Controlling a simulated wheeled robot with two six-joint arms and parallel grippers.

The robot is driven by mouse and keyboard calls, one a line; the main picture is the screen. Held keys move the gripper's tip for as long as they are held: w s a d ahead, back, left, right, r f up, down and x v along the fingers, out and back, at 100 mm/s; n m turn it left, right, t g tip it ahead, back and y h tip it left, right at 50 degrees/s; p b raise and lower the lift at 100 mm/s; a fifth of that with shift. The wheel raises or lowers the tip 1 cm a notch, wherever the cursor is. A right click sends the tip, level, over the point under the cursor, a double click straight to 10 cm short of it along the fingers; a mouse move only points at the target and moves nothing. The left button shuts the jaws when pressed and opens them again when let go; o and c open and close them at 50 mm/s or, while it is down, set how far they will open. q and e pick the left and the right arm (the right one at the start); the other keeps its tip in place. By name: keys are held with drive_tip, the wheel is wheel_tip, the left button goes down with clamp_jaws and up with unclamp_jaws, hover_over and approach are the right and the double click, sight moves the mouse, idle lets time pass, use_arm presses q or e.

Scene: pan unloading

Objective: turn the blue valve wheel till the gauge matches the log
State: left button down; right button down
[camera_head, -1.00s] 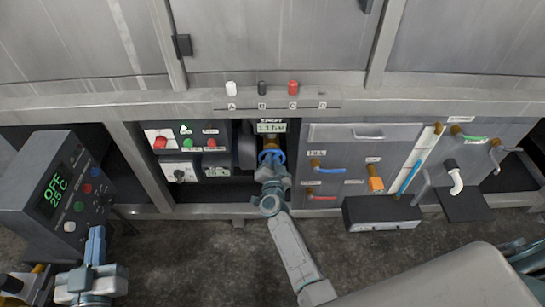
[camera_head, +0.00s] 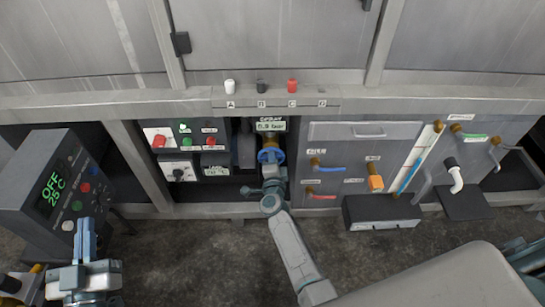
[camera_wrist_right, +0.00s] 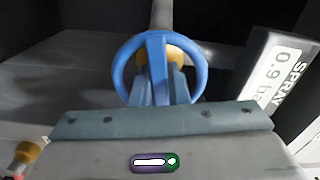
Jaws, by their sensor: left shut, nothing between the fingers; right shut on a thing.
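The blue valve wheel (camera_head: 271,155) sits upright on a brass stem in a recess of the counter front. It fills the top middle of the right wrist view (camera_wrist_right: 126,62). My right gripper (camera_wrist_right: 161,88) is shut on the wheel, its two fingers either side of the near spoke. In the head view the right gripper (camera_head: 272,172) is just below the wheel. The spray gauge (camera_head: 271,126) above reads about 0.9 bar; its end is cut off in the wrist view (camera_wrist_right: 283,75). My left gripper (camera_head: 86,238) is shut and empty at lower left. I cannot make out the log.
A black control box (camera_head: 52,192) showing OFF and 25 C stands at left, close to my left gripper. A switch panel (camera_head: 186,136) is left of the wheel. Pipes and a grey drawer panel (camera_head: 362,132) are right. A black box (camera_head: 381,213) juts out below them.

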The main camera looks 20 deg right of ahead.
use_arm(q)
drive_tip(key=shift+w+r, duration=0.1)
drive_tip(key=shift+r, duration=0.3)
use_arm(e)
drive_tip(key=shift+r, duration=0.15)
drive_tip(key=shift+w, duration=0.1)
drive_tip(key=c, duration=1.5)
unclamp_jaws()
drive_tip(key=shift+o, duration=0.5)
drive_tip(key=shift+r, duration=0.1)
use_arm(q)
drive_tip(key=shift+s+f, duration=0.2)
drive_tip(key=shift+s, duration=0.05)
use_arm(e)
drive_tip(key=shift+f, duration=0.4)
use_arm(q)
drive_tip(key=shift+w, duration=0.2)
use_arm(e)
drive_tip(key=shift+r, duration=0.1)
